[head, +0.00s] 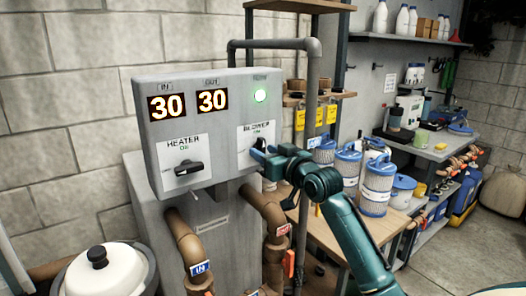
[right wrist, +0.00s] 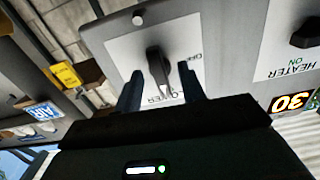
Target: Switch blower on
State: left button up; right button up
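The grey control box (head: 222,125) carries a heater dial (head: 189,168) on the left and a blower panel (head: 257,131) on the right. In the right wrist view the dark blower dial (right wrist: 157,68) stands between my two fingers, with a gap on each side. The gripper is open around it. The label's lower part is hidden by the gripper. My left gripper is not in view.
Two displays read 30 (head: 167,107) and 30 (head: 212,99). Brown pipes (head: 186,235) run below the box. A wooden table (head: 350,225) with white-and-blue filter cartridges (head: 378,187) stands to the right. A grey pipe (head: 315,90) rises behind the box.

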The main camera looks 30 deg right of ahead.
jog(key=shift+s, duration=0.1)
jog(key=s, duration=0.6)
jog(key=shift+s+d+p, duration=0.3)
jog(key=shift+s, duration=0.1)
jog(key=s+a+f+g, duration=0.2)
jog(key=s+a+f, duration=0.1)
jog(key=f, duration=0.6)
jog(key=s+a+f+n+g, duration=0.1)
jog(key=s+a+f, duration=0.15)
jog(key=f, duration=0.55)
jog(key=s+a+f+g, duration=0.2)
jog(key=a+f, duration=0.1)
jog(key=f, duration=0.6)
jog(key=s+a+f+g, duration=0.1)
jog(key=s+a+f, duration=0.4)
jog(key=s+f, duration=0.2)
jog(key=s+a+f+n+g+y, duration=0.1)
jog(key=s+a+f+g, duration=0.1)
jog(key=s+a+f, duration=0.4)
jog(key=s+f, duration=0.2)
jog(key=s, duration=0.2)
jog(key=shift+s+a+y, duration=0.25)
jog(key=shift+s+y, duration=0.05)
jog(key=shift+s, duration=0.1)
